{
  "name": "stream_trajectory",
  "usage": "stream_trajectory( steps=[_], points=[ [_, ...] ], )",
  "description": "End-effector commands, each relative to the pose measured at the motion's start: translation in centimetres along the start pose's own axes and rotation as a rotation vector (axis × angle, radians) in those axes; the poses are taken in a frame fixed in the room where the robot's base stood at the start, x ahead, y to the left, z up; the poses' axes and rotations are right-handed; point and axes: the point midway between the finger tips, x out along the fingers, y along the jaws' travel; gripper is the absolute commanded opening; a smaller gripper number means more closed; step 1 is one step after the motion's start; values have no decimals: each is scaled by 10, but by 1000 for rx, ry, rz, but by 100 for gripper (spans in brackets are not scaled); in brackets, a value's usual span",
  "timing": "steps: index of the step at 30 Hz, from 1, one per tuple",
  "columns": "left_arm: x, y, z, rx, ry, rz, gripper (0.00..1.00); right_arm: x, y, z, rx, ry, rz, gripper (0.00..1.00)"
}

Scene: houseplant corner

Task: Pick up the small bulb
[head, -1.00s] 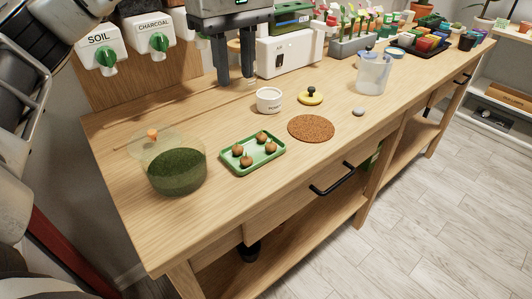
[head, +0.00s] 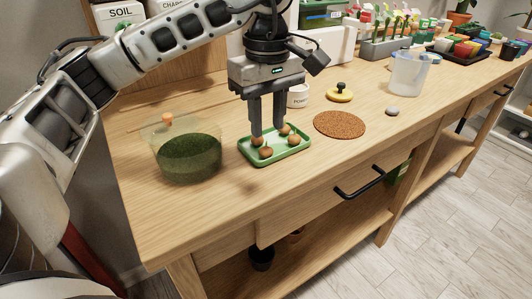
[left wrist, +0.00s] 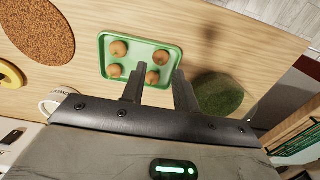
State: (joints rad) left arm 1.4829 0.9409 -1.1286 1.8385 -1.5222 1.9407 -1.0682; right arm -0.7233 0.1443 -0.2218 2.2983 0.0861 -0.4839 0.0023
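Several brown bulbs sit in a green tray (head: 246,158) on the wooden bench. In the head view they are a back-left bulb (head: 257,141), a front-left bulb (head: 266,152), a front-right bulb (head: 294,140) and a back-right bulb (head: 284,130). They look alike, and I cannot tell surely which is the small one. My left gripper (head: 268,132) points down over the tray's back-left part, fingers apart and empty. In the left wrist view (left wrist: 159,76), the back-left bulb (left wrist: 152,77) shows between its fingertips. Contact cannot be told. My right gripper is out of view.
A clear tub with dark green contents (head: 189,158) stands left of the tray. A cork mat (head: 339,125) lies to the right, with a white pot (head: 298,96) and yellow disc with a black knob (head: 340,93) behind. The bench front is clear.

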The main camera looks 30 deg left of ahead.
Motion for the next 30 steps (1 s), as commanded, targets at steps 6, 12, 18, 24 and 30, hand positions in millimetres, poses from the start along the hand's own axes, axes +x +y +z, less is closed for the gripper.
stream_trajectory(
  steps=[6,12,18,24,30],
  points=[
    [31,-3,-3,-1,0,-5,30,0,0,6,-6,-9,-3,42],
    [50,-2,-2,0,0,-2,30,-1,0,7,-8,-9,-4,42],
    [51,-2,-2,0,0,-1,30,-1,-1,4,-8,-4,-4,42],
    [51,-2,-2,0,0,-1,1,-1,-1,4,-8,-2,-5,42],
    [51,-2,-2,0,0,-1,0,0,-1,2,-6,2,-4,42]
  ],
)
